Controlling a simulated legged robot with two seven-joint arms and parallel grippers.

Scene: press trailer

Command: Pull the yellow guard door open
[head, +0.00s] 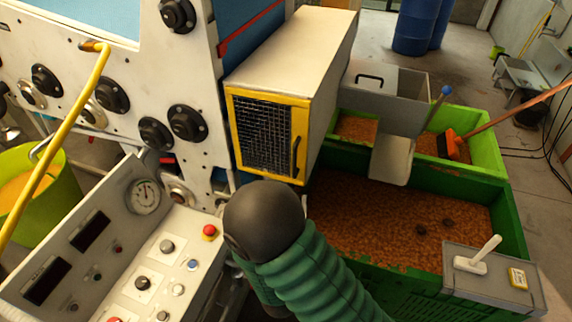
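The yellow guard door (238,135) is a yellow frame around dark wire mesh, on the front of a pale box in the middle of the head view. It looks shut, flush with the box front. A dark upright handle (295,155) sits on its right side. Neither of my grippers shows. A green ribbed sleeve with a black rounded end rises from the bottom edge, just below the door. It appears to be part of my arm, and no fingers can be seen on it.
A control panel (122,262) with a gauge, knobs and a red button (210,232) stands at lower left. Green bins (515,225) of brown pellets stand right of the box. A grey lever box (490,285) is at lower right. A yellow hose (65,130) crosses the left.

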